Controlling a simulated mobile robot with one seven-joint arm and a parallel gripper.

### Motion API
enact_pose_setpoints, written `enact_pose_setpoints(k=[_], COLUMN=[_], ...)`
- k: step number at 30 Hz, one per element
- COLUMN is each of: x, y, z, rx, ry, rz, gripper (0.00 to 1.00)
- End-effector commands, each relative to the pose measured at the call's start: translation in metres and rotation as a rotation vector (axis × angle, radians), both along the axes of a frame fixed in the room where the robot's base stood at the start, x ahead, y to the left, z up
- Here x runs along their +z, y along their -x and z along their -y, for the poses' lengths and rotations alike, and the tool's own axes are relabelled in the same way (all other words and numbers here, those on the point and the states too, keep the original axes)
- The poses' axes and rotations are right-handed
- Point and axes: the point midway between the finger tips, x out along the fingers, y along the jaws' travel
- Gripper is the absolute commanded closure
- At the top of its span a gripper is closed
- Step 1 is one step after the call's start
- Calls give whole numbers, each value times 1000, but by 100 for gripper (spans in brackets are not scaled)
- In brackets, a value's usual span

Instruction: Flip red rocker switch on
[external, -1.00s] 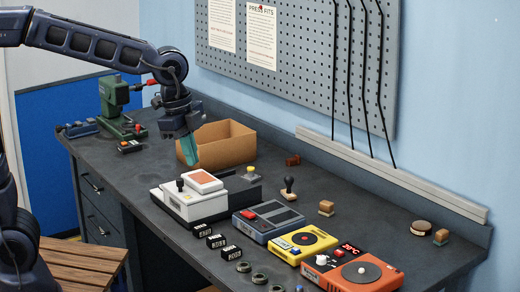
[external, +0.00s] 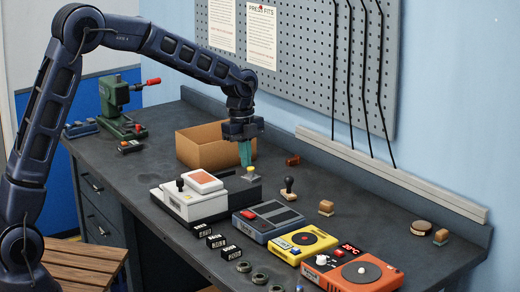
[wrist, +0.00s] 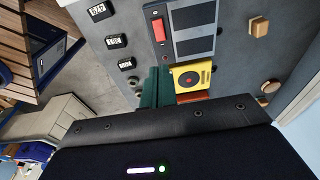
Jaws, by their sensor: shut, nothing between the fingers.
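The red rocker switch (external: 248,214) sits at the left end of the grey-blue unit (external: 283,229) on the bench. In the wrist view the red rocker (wrist: 158,30) shows near the top, on the same unit. I cannot tell which way it is tilted. My gripper (external: 245,160) is shut and empty, its teal fingers pointing down. It hangs beyond the switch toward the wall, apart from it, near the cardboard box. Its fingers (wrist: 155,88) also show in the wrist view.
A white unit with an orange-topped pad (external: 203,181) stands left of the grey-blue unit. The yellow unit (external: 303,239) and orange unit (external: 352,274) stand to its right. Several small black displays (external: 216,241) line the front. An open cardboard box (external: 205,145) is behind.

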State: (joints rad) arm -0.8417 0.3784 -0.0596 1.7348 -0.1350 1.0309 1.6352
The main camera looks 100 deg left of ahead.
Motion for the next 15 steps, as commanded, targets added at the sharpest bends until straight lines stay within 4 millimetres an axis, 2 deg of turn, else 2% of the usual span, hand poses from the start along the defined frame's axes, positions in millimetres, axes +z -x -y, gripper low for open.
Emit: enact_pose_setpoints(k=[7, 15], x=[-17, -62], y=[-1, -5], z=[-4, 1], rx=[-8, -7], ry=[4, 5], rz=[-1, -2], gripper=[100, 100])
